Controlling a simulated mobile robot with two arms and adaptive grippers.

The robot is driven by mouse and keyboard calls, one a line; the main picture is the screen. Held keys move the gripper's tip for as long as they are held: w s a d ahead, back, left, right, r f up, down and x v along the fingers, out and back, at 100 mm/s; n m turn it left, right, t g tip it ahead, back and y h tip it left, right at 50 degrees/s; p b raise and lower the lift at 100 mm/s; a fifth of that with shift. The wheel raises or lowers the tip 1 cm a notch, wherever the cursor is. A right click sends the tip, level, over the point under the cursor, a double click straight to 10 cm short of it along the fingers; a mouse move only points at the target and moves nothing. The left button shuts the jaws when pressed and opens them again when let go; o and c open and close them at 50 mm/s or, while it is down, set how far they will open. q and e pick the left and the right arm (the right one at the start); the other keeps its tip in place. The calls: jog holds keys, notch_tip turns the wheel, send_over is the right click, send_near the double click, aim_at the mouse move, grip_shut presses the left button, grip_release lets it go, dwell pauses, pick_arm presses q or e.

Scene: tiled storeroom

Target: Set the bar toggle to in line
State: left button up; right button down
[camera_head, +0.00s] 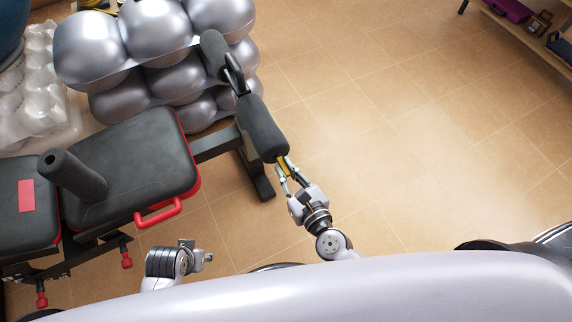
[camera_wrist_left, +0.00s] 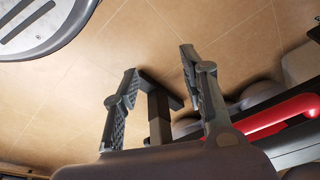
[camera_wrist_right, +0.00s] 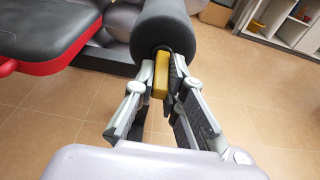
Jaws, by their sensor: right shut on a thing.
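The bench (camera_head: 130,165) has a black padded seat with red trim, and a bar with dark foam rollers (camera_head: 262,128) stands at its right end. The bar toggle (camera_wrist_right: 161,76) is a yellow piece at the near end of the lower roller (camera_wrist_right: 163,32); it also shows in the head view (camera_head: 283,161). My right gripper (camera_head: 284,170) is shut on the toggle, with the fingers on either side partly hiding it. Its exact angle to the bar is hard to tell. My left gripper (camera_wrist_left: 158,62) is open and empty near the bench's front side.
Silver exercise balls (camera_head: 150,40) are stacked behind the bench. A red handle (camera_head: 158,213) sticks out from the seat's near edge, close to my left arm. A shelf (camera_head: 530,35) stands at the far right. The tiled floor to the right is clear.

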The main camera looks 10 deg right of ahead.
jog(key=shift+r+g+p, duration=0.15)
jog(key=shift+g+p, duration=0.15)
jog(key=shift+p, duration=0.85)
pick_arm(q)
jog(key=s+f, duration=0.4)
jog(key=f, duration=0.5)
jog(key=shift+a+f+g, duration=0.25)
jog(key=shift+f+g, duration=0.05)
jog(key=shift+f, duration=0.05)
pick_arm(e)
jog(key=c, duration=1.6)
grip_release()
jog(key=shift+c, duration=0.2)
jog(key=shift+s+d, duration=0.2)
jog(key=shift+s, duration=0.3)
jog(key=v, duration=1.1)
jog(key=shift+a+r, duration=0.1)
